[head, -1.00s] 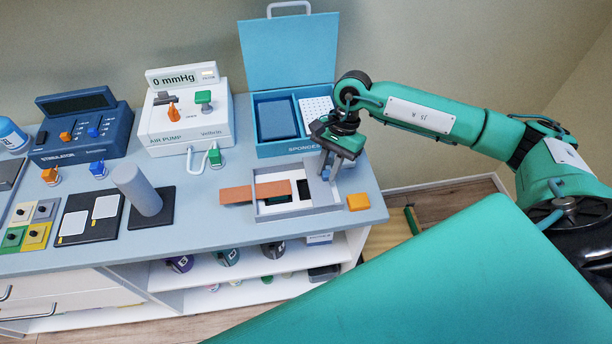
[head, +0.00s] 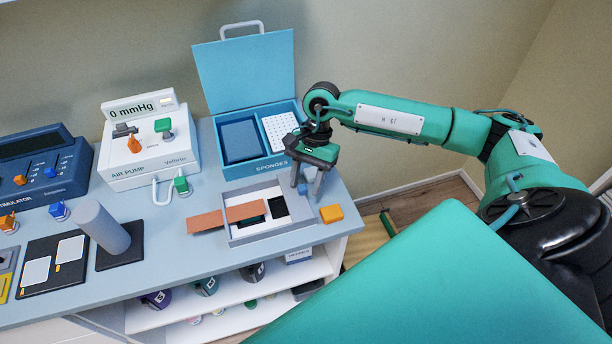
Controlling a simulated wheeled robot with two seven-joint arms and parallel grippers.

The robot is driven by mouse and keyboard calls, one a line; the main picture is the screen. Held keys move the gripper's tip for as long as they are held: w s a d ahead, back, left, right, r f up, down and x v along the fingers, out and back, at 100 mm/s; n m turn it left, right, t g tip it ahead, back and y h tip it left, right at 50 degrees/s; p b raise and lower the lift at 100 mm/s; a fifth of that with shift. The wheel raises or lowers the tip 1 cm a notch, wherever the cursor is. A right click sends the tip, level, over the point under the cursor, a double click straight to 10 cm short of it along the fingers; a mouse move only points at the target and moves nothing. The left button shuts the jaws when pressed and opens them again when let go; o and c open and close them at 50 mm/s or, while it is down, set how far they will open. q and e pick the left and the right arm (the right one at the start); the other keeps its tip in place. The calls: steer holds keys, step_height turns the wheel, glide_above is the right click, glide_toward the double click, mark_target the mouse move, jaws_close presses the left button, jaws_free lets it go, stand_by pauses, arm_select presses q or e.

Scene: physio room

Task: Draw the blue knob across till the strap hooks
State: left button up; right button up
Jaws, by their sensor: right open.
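The terracotta strap (head: 207,220) lies across the left side of a grey frame (head: 278,231) on the bench, its left end sticking out past the frame. The blue knob (head: 302,189) is small and partly hidden at the frame's right side. My right gripper (head: 306,190) points down over that side with its jaws open, and the knob shows between its fingers. I cannot tell whether either finger touches it. My left gripper is out of view.
An orange block (head: 331,213) sits right of the frame, close to the gripper. The open sponge box (head: 264,166) stands behind it. The air pump (head: 150,150) and a grey cylinder (head: 101,226) stand to the left. Bare bench lies in front of the strap.

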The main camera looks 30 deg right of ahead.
arm_select(q)
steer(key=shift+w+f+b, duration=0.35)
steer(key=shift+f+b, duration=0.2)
steer(key=shift+b, duration=0.2)
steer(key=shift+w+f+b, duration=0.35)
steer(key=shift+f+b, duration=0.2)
steer(key=shift+b, duration=0.2)
arm_select(e)
steer(key=v, duration=1.4)
steer(key=shift+d+f, duration=0.15)
